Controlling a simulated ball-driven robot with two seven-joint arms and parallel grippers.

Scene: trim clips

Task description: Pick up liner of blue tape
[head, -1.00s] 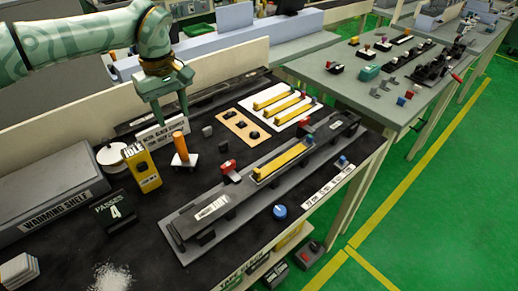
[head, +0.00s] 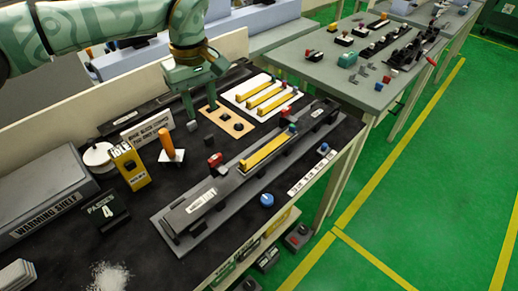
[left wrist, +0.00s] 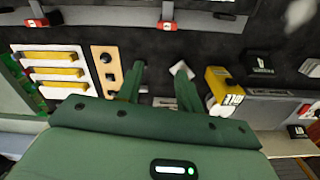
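I cannot make out a blue tape or its liner for certain. Three yellow strips (head: 266,95) lie on a white board at the back of the dark bench; in the left wrist view the yellow strips (left wrist: 53,58) show red at their left ends. Another yellow strip (head: 268,150) lies on the long grey fixture (head: 190,209), between a red clamp (head: 215,160) and a blue-green one (head: 291,128). My right gripper is not in view.
A white sign (head: 147,130), yellow idle box (head: 130,166), orange-handled tool (head: 169,146) and passes display (head: 105,208) stand left of the gripper. A blue knob (head: 267,200) sits in front of the fixture. The warming shelf (head: 45,201) is at the left.

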